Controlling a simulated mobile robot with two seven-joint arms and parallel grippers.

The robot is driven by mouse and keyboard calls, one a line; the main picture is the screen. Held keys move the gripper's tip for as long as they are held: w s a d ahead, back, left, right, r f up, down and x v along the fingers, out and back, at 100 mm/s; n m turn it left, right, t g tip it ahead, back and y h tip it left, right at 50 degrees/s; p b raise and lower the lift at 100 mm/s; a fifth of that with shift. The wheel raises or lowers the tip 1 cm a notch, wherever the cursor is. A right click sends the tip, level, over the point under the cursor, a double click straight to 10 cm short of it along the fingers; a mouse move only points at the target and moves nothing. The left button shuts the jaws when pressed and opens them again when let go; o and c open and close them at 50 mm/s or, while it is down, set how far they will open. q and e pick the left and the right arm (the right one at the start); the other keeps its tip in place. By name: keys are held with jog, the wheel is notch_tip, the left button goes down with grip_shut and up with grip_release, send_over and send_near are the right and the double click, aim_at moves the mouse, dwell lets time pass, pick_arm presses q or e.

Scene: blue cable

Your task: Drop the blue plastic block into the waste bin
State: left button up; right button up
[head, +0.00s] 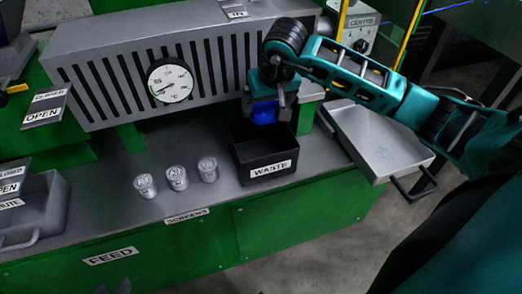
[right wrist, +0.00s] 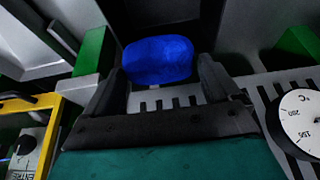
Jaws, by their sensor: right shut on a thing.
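The blue plastic block (head: 263,113) is held in my right gripper (head: 272,103), directly above the black waste bin (head: 266,172) labelled WASTE. In the right wrist view, the block (right wrist: 158,60) sits between the two dark fingers of the right gripper (right wrist: 160,75), which is shut on it. The block appears to be above the bin's rim. Part of the bin's opening is hidden behind the block and gripper. At the bottom edge of the head view, only grey tips of my left gripper (head: 114,287) show. Its opening is unclear.
Three metal cylinders (head: 177,178) stand left of the bin on the grey worktop. A slotted grey housing with a round gauge (head: 170,80) stands behind. A metal tray (head: 375,142) with a handle lies to the right. An open-topped grey drawer (head: 40,215) is at the far left.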

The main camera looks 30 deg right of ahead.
jog(key=o, duration=0.8)
jog(key=shift+o, duration=0.6)
jog(key=p+v, duration=0.2)
jog(key=v, duration=1.1)
jog(key=shift+f, duration=0.1)
